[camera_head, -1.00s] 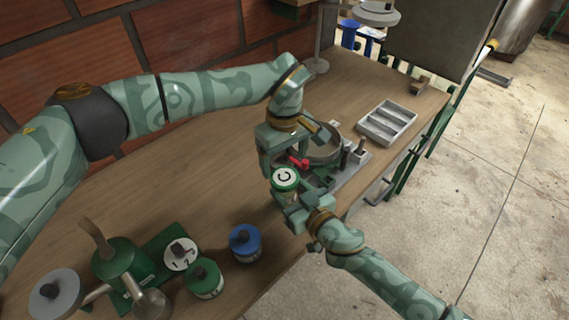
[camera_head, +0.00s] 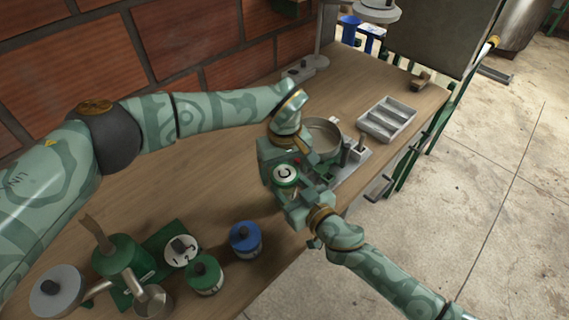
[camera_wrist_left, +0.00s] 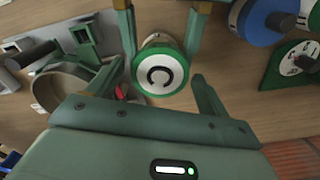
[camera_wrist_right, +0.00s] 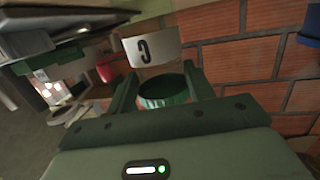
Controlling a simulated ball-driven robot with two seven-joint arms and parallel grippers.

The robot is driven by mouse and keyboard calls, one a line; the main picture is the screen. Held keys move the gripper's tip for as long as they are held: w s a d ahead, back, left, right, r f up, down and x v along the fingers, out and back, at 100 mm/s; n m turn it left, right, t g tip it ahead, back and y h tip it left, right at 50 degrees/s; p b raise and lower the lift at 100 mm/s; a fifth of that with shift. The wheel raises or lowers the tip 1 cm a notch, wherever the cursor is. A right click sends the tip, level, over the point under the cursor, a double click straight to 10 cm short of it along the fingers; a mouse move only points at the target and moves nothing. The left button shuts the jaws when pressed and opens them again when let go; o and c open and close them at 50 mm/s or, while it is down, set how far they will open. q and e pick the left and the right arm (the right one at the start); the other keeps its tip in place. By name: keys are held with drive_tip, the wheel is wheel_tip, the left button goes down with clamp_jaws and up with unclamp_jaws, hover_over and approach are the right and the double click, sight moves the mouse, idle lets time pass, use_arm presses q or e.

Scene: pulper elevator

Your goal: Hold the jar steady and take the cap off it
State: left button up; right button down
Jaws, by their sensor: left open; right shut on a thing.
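The jar (camera_wrist_left: 153,38) is mostly hidden under its cap. The cap (camera_head: 286,174) has a white top marked C and a green rim. It also shows face-on in the left wrist view (camera_wrist_left: 160,72). The right wrist view shows the jar's white C label (camera_wrist_right: 152,47) and a green ribbed part (camera_wrist_right: 165,91) between the fingers. My left gripper (camera_wrist_left: 158,80) is open and close over the cap, fingers on either side. I cannot tell whether they touch it.
A round metal dish (camera_head: 322,136) and a grey compartment tray (camera_head: 386,119) stand beyond the grippers on the workbench (camera_head: 205,165). Near the front are a blue-lidded jar (camera_head: 245,240), a green-lidded jar (camera_head: 203,274) and a green machine (camera_head: 119,260). The middle of the bench is clear.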

use_arm(q)
drive_tip(key=c, duration=1)
drive_tip(key=n, duration=0.6)
drive_tip(key=shift+n, duration=0.4)
drive_tip(key=o, duration=1.1)
drive_tip(key=shift+c, duration=0.2)
drive_tip(key=shift+r, duration=2.25)
wheel_tip(320, 180, up, 3)
drive_tip(key=shift+r+m, duration=0.2)
drive_tip(key=shift+m, duration=1)
drive_tip(key=shift+c, duration=0.3)
wheel_tip(320, 180, down, 8)
drive_tip(key=shift+r, duration=0.1)
